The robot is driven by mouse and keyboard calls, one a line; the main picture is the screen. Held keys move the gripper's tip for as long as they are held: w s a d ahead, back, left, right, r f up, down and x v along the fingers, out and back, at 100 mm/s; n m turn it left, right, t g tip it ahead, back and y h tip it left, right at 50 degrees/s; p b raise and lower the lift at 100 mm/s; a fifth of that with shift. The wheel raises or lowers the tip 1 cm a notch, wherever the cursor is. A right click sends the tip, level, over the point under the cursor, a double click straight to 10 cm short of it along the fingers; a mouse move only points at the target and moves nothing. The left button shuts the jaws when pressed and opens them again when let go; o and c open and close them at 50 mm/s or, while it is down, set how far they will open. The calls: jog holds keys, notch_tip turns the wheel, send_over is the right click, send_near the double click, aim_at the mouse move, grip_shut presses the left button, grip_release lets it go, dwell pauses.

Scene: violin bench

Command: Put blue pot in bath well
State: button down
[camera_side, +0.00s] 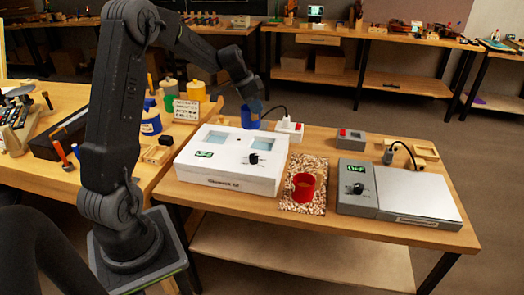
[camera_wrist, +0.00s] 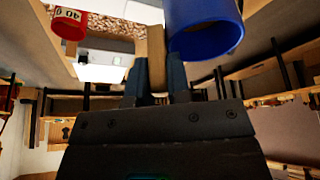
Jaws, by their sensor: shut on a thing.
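The blue pot (camera_side: 250,118) hangs from my gripper (camera_side: 251,99) in the side view, above the back edge of the white bath (camera_side: 228,180). In the wrist view the blue pot (camera_wrist: 207,28) is at the top. My gripper's fingers (camera_wrist: 158,78) are closed there on a tan piece beside the pot, which looks like its handle. The pot appears apart from both. The inside of the pot is hidden in the side view.
A red pot (camera_side: 304,186) stands on a speckled mat (camera_side: 303,206) right of the bath. A grey hotplate box (camera_side: 405,195) marked OFF is farther right. A white socket box with a plug (camera_side: 289,130) and cable stands behind the bath. Bottles crowd the left bench.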

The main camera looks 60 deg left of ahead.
aim_at(259, 121)
jog(key=s+a+r+m+g+h, duration=0.1)
jog(key=s+a+r+m+h, duration=0.2)
jog(key=s+m, duration=0.5)
jog(key=shift+n+y, duration=0.4)
jog(key=shift+n, duration=0.2)
jog(key=w+d+f, duration=0.4)
jog(key=w, duration=0.1)
jog(key=w+d+f, duration=0.1)
jog(key=w+f, duration=0.1)
jog(key=f, duration=0.1)
jog(key=shift+w+d+f, duration=0.1)
jog(key=shift+w+d, duration=0.25)
jog(key=shift+d, duration=0.05)
jog(key=shift+f, duration=2)
jog(key=shift+f, duration=0.2)
jog(key=c, duration=1.1)
grip_release()
